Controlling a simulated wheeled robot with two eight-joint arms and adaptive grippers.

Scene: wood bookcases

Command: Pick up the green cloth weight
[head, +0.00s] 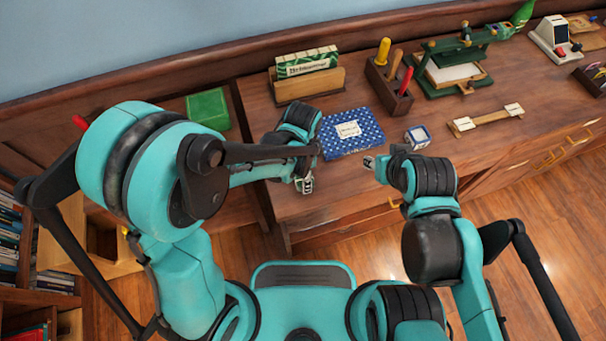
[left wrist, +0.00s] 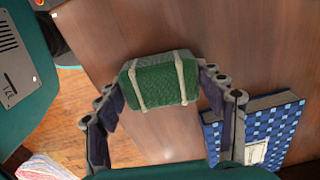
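The green cloth weight (left wrist: 160,82), a small padded block with two cream straps, lies over the brown wood surface in the left wrist view. My left gripper (left wrist: 163,85) has one finger at each end of it. The fingertips sit close against both ends with no clear gap, but I cannot tell whether they press on it. In the head view my left gripper (head: 306,184) is over the desk's front part, and the weight is hidden there. My right gripper (head: 369,162) is to the right, pointing left over the desk. Its fingers are too small to read.
The blue patterned book (head: 362,140) lies just beyond my left gripper and also shows in the left wrist view (left wrist: 290,122). A small blue-and-white box (head: 418,137), a wooden tool holder (head: 388,92) and a green-box stand (head: 308,84) are nearby. Free desk lies right of my right gripper.

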